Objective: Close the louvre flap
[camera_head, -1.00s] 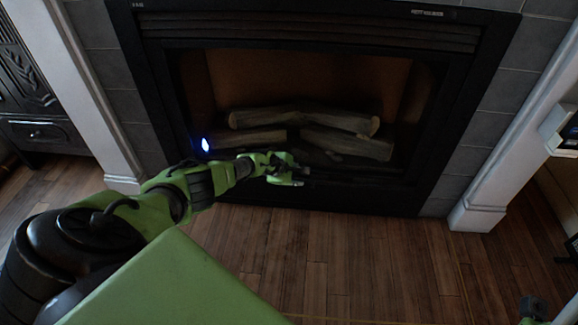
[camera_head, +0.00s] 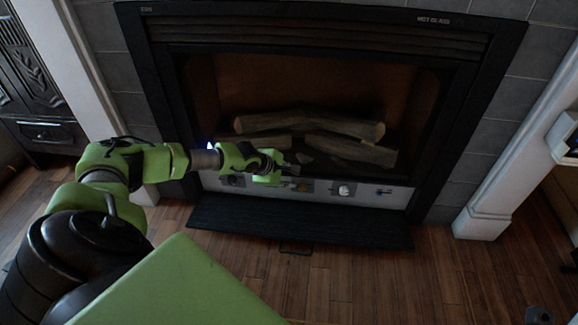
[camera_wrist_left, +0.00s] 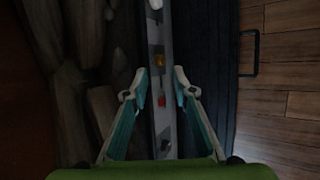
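The louvre flap (camera_head: 310,222) is a dark slatted panel, folded down and out at the foot of the fireplace, just above the floor. Its thin handle (camera_head: 295,250) is on the front edge. In the left wrist view the flap (camera_wrist_left: 208,70) is to the right of the fingers, with the handle (camera_wrist_left: 248,52) beyond. Behind it a pale control strip (camera_head: 322,188) with knobs is uncovered. My left gripper (camera_head: 275,172) is at the strip, above the flap; in the wrist view its fingers (camera_wrist_left: 160,82) are apart and empty. A small dark piece (camera_head: 538,314) at the bottom right may be my right gripper.
The fireplace (camera_head: 490,90) has a black frame and logs (camera_head: 340,140) inside, close behind my left gripper. White pillars (camera_head: 500,190) stand on both sides. The wooden floor (camera_head: 350,280) in front of the flap is clear.

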